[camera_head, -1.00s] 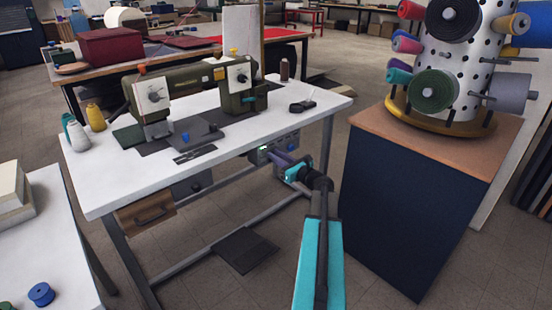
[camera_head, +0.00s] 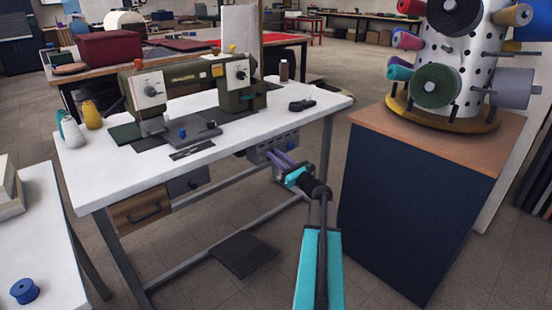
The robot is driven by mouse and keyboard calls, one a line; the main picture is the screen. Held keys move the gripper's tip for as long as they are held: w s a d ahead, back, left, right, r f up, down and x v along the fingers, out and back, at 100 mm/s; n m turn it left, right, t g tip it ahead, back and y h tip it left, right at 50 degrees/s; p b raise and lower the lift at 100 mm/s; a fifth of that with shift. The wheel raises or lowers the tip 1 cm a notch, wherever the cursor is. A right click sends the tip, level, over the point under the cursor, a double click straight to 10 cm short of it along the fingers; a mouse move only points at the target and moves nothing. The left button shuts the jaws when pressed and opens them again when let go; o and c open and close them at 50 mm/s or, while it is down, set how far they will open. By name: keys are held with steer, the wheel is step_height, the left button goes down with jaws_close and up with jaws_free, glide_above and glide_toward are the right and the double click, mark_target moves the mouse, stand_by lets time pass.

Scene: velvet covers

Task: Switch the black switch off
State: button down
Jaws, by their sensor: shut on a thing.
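A grey control box (camera_head: 268,146) hangs under the right front edge of the white sewing table (camera_head: 105,180). My gripper (camera_head: 277,157), with purple fingers and a cyan and black wrist, reaches up to the front of this box from below. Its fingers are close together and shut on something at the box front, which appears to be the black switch. The switch itself is hidden behind the fingers, so I cannot see its position.
An olive sewing machine (camera_head: 190,82) stands on the table with thread cones at left. A dark blue cabinet (camera_head: 400,200) with a spool rack (camera_head: 455,90) stands close on the right of my arm. A foot pedal (camera_head: 245,252) lies below. A white table edge is at left.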

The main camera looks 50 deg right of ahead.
steer(key=c, duration=1.6)
jaws_free()
steer(key=shift+o, duration=0.2)
steer(key=p+v, duration=0.1)
steer(key=v, duration=1.3)
steer(key=shift+p, duration=0.35)
steer(key=shift+w, duration=0.1)
